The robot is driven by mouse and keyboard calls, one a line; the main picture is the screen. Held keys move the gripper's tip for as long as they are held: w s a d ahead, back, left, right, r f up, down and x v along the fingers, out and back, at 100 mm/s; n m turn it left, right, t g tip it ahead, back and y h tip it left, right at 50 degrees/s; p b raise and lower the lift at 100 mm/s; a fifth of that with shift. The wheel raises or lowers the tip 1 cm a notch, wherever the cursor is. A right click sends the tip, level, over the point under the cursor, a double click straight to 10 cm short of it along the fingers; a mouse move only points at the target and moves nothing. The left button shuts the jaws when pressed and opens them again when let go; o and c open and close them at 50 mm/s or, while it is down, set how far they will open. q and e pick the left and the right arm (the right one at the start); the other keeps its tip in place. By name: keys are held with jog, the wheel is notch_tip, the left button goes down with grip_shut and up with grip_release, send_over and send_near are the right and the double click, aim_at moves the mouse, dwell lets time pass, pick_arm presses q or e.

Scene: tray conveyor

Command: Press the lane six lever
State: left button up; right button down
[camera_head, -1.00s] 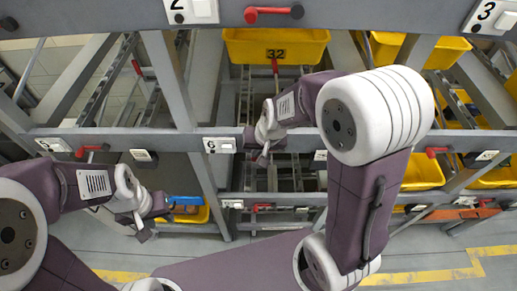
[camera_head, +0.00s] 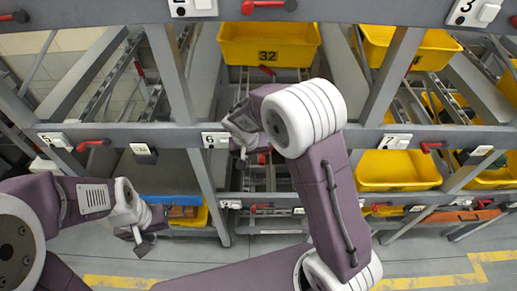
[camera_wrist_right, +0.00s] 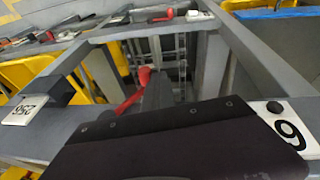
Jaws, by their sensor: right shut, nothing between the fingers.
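The lane 6 sign (camera_head: 216,140) is on the middle crossbeam in the head view; it also shows at the right in the wrist view (camera_wrist_right: 291,131). A red lever (camera_wrist_right: 128,98) with a rounded end shows near the gripper in the wrist view, its lower part cut off by the dark gripper body. In the head view a small red part (camera_head: 262,158) shows just below my right gripper (camera_head: 240,145), which hides most of the area right of the sign. My right gripper is shut and empty. Whether it touches the lever is unclear. My left gripper (camera_head: 143,238) hangs lower left, away from the sign.
Yellow bin 32 (camera_head: 240,52) sits above; another yellow bin (camera_head: 398,183) sits at right. Other red levers (camera_head: 92,145) line the crossbeams. A blue tray (camera_head: 170,199) is behind the left gripper. Grey posts and rails surround the lane.

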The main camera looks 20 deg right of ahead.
aim_at(262, 163)
jog(key=f+h+b, duration=0.1)
jog(key=d+f+h+b, duration=0.1)
jog(key=h+b, duration=0.1)
jog(key=d+f+g+h+b, duration=0.1)
jog(key=shift+s+f+n+h+b, duration=0.1)
jog(key=shift+f+n+h+b, duration=0.2)
jog(key=shift+h+b, duration=0.1)
jog(key=shift+d, duration=0.2)
jog(key=shift+s+d+f+b, duration=0.25)
jog(key=shift+d+b, duration=0.15)
jog(key=shift+b, duration=0.25)
jog(key=shift+r, duration=0.1)
jog(key=b+v, duration=0.1)
jog(key=v, duration=0.8)
jog(key=shift+w, duration=0.2)
